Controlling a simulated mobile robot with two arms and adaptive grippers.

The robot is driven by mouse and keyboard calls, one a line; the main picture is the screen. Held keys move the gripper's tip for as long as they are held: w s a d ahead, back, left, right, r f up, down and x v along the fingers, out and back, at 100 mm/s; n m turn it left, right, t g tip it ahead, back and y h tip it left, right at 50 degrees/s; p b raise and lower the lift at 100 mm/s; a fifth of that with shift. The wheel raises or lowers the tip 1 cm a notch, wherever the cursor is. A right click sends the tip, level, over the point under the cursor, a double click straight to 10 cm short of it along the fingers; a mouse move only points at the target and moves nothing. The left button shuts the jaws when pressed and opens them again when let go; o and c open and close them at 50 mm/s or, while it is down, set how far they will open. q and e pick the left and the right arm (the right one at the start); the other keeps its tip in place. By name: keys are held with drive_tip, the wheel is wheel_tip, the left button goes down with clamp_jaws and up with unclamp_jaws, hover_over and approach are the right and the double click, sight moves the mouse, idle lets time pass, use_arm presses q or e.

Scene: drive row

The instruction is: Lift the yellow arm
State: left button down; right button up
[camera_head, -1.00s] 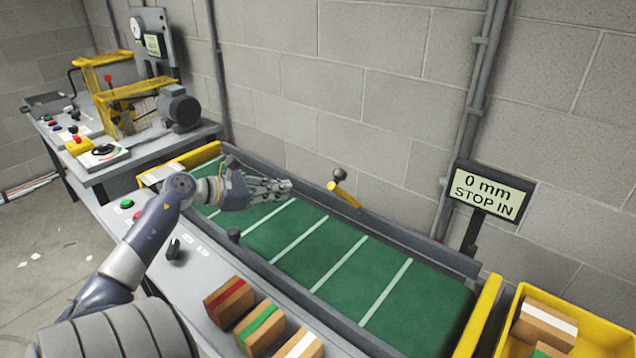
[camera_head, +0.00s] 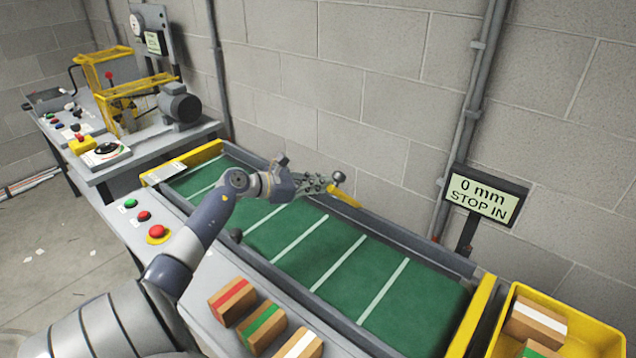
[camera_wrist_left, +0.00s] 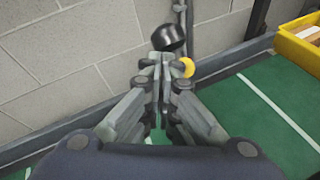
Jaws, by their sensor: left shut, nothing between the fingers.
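The yellow arm (camera_head: 347,199) lies low along the far rail of the green conveyor, with a dark round knob (camera_head: 338,177) beside its left end. My left gripper (camera_head: 324,184) is shut and empty, its fingertips just left of the yellow arm and knob. In the left wrist view the closed fingertips (camera_wrist_left: 161,62) point at the black knob (camera_wrist_left: 168,37), and a bit of the yellow arm (camera_wrist_left: 188,67) shows just right of them. The fingers partly hide the yellow arm; I cannot tell whether they touch it. My right gripper is not in view.
A sign (camera_head: 483,197) reads "0 mm STOP IN". The green belt (camera_head: 330,245) with white lines is bare. Several striped boxes (camera_head: 262,327) stand on the near ledge. A yellow bin (camera_head: 590,335) is at right. Buttons (camera_head: 158,233) sit at the near left.

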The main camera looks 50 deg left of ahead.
use_arm(q)
drive_tip(key=w+a+r+g+b, duration=0.1)
drive_tip(key=w+r+b, duration=0.1)
drive_tip(key=w+r, duration=0.3)
drive_tip(key=shift+w+r+b, duration=0.35)
drive_tip(key=shift+w+b, duration=0.05)
drive_tip(key=shift+w, duration=1.65)
